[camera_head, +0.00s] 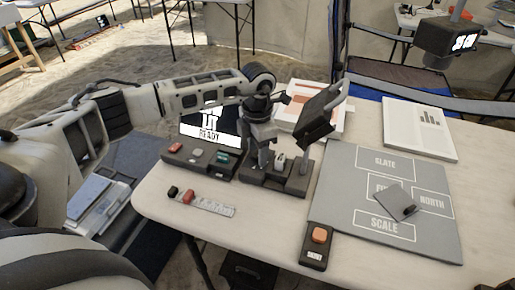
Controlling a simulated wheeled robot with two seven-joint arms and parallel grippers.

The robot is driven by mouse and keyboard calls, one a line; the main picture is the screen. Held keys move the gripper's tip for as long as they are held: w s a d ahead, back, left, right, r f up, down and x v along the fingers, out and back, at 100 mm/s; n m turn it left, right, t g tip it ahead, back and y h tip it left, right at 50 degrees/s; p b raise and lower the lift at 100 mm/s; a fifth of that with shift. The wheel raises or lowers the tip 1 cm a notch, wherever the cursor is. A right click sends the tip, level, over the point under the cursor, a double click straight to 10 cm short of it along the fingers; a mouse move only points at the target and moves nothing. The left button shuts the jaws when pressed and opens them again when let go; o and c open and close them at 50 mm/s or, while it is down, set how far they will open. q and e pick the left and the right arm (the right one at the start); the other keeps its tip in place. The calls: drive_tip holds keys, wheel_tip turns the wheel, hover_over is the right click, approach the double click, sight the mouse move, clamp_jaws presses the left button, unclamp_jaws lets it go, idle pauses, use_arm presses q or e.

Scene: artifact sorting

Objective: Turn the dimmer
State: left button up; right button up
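A dark control box (262,179) stands on the table near its left end, with small light-coloured controls on top. A dark rectangular lamp-like head (317,112) rises above its right side. I cannot make out which control is the dimmer; my gripper hides part of the box. My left gripper (264,158) points down over the left part of this box, close to or touching its top. Its fingers are too small and dark to tell if they are open or shut. My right gripper is not in view.
A scale ruler (210,206) and an orange-button box (316,245) lie in front. A grey labelled mat (345,205) fills the right; papers (420,128) lie behind.

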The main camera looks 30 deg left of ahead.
sight(257, 154)
use_arm(q)
wheel_tip(257, 154, up, 16)
idle(0.6)
idle(0.4)
